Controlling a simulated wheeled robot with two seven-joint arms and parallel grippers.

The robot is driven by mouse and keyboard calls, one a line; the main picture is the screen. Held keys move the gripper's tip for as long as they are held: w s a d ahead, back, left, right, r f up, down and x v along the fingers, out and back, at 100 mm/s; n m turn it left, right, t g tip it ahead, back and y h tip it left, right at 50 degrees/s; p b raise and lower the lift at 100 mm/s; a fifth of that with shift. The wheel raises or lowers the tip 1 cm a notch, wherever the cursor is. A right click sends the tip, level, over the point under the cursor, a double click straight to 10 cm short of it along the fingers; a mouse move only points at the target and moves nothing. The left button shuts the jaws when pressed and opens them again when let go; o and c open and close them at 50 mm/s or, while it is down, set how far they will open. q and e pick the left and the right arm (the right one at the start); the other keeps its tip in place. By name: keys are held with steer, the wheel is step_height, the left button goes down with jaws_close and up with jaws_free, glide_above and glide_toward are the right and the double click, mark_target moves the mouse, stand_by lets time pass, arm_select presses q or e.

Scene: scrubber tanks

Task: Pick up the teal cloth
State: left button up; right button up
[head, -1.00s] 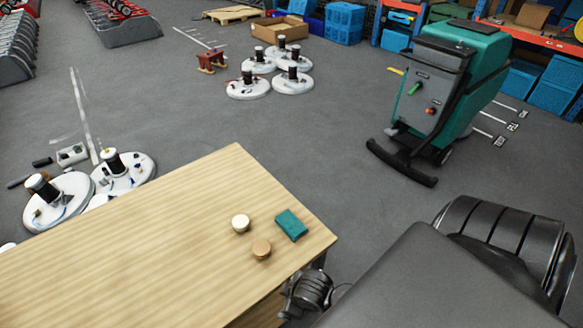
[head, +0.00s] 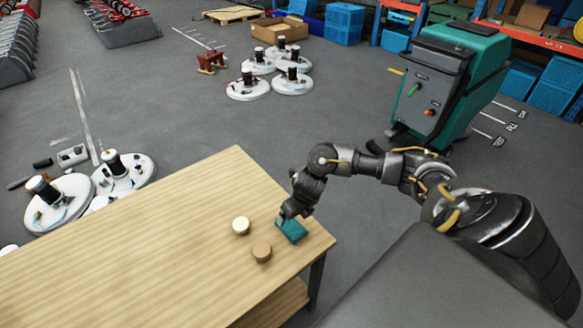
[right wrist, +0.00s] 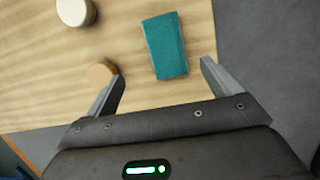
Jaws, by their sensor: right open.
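The teal cloth (head: 293,231) is a small folded block lying on the wooden table near its right corner. It also shows in the right wrist view (right wrist: 165,46), in full, ahead of and between the fingertips. My right gripper (head: 284,218) is over the cloth's far left side in the head view and hides part of it. In the right wrist view the right gripper (right wrist: 162,72) is open, with its fingers to either side of the cloth's near end and nothing held. I cannot tell its exact height above the table. My left gripper is not in view.
A cream round piece (head: 241,226) and a tan round piece (head: 261,251) stand left of the cloth on the wooden table (head: 150,255). The tan one is close to the left finger in the wrist view. The table's left part is clear. A green scrubber machine (head: 450,85) stands beyond.

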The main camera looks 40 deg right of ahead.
steer(key=d, duration=0.1)
glide_above(291, 225)
steer(key=s, duration=0.2)
steer(key=shift+n, duration=0.3)
steer(key=f, duration=0.4)
steer(key=shift+w+d+f, duration=0.25)
steer(key=shift+d+f, duration=0.1)
steer(key=shift+f, duration=0.05)
steer(key=shift+a+f+p, duration=0.15)
steer(key=shift+f+p, duration=0.25)
steer(key=shift+f, duration=0.05)
steer(key=x, duration=0.3)
steer(key=shift+a+f+p, duration=0.2)
steer(key=shift+f+p, duration=0.05)
steer(key=shift+p, duration=0.1)
steer(key=shift+w+f, duration=0.15)
steer(key=shift+f, duration=0.25)
steer(key=c, duration=1.1)
steer(key=shift+o, duration=0.2)
